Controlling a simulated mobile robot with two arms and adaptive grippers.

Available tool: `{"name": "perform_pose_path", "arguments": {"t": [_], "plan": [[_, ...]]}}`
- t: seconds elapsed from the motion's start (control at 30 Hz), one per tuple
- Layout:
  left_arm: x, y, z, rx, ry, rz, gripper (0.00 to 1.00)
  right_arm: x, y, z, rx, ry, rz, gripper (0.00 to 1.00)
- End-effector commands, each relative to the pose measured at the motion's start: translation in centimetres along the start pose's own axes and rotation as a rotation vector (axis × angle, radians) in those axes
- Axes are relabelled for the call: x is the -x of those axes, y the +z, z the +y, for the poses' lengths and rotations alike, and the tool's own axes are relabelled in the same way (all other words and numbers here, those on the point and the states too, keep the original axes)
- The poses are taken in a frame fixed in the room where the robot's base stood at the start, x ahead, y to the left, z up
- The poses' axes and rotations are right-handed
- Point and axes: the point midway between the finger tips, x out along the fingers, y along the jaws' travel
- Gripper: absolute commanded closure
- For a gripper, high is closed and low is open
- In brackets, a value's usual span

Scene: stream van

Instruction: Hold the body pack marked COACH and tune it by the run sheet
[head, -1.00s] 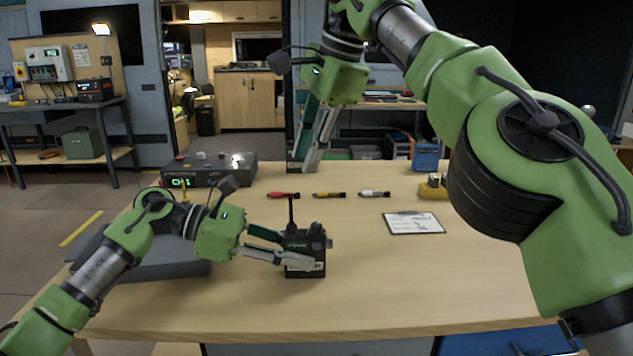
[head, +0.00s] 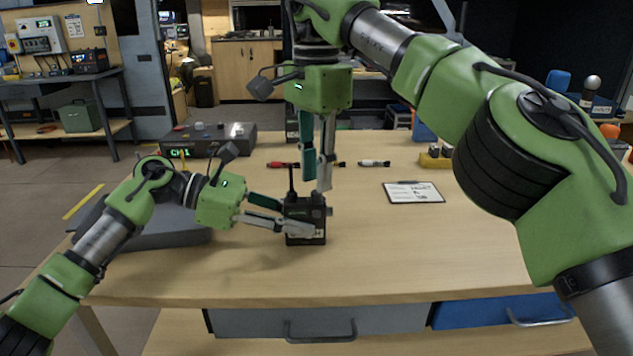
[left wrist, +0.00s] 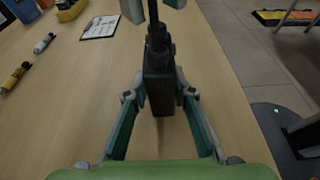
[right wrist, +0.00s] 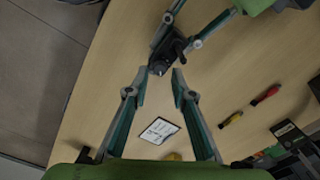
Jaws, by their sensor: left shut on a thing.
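A black body pack (head: 303,238) with a stub antenna stands upright at the middle of the table; its marking is too small to read. My left gripper (head: 297,218) is shut on it from the left, and the left wrist view shows the pack (left wrist: 158,85) between the fingers. My right gripper (head: 317,184) points down just above the pack's top, right of the antenna. In the right wrist view its fingers (right wrist: 159,78) are apart, with the pack's top just beyond the tips. I cannot tell whether they touch. The run sheet (head: 413,192) lies on a clipboard to the right.
A dark receiver box (head: 215,137) with a green display reading like CH.1 stands at the back left. Red, yellow and white markers (head: 373,163) lie behind the pack. A grey case (head: 165,232) sits at the left, behind my left arm. The table's front is clear.

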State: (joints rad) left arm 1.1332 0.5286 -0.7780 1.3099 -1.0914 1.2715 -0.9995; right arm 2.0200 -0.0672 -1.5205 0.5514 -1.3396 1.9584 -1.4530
Motion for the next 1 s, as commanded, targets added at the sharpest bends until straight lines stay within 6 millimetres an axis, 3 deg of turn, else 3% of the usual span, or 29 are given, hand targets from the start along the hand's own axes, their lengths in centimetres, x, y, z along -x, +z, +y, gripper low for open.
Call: {"name": "perform_pose_path", "arguments": {"t": [0.3, 0.7, 1.0], "plan": [[0.0, 0.0, 0.0, 0.000, 0.000, 0.001, 1.00, -2.6, 0.0, 0.1, 0.001, 0.000, -0.001, 0.77], [0.0, 0.0, 0.0, 0.000, 0.000, 0.001, 1.00, -2.6, 0.0, 0.0, -0.482, 0.000, -0.001, 0.77], [0.0, -0.1, 0.0, 0.000, 0.000, 0.001, 1.00, -2.5, 0.0, 0.0, -0.595, 0.000, -0.001, 0.77]]}}
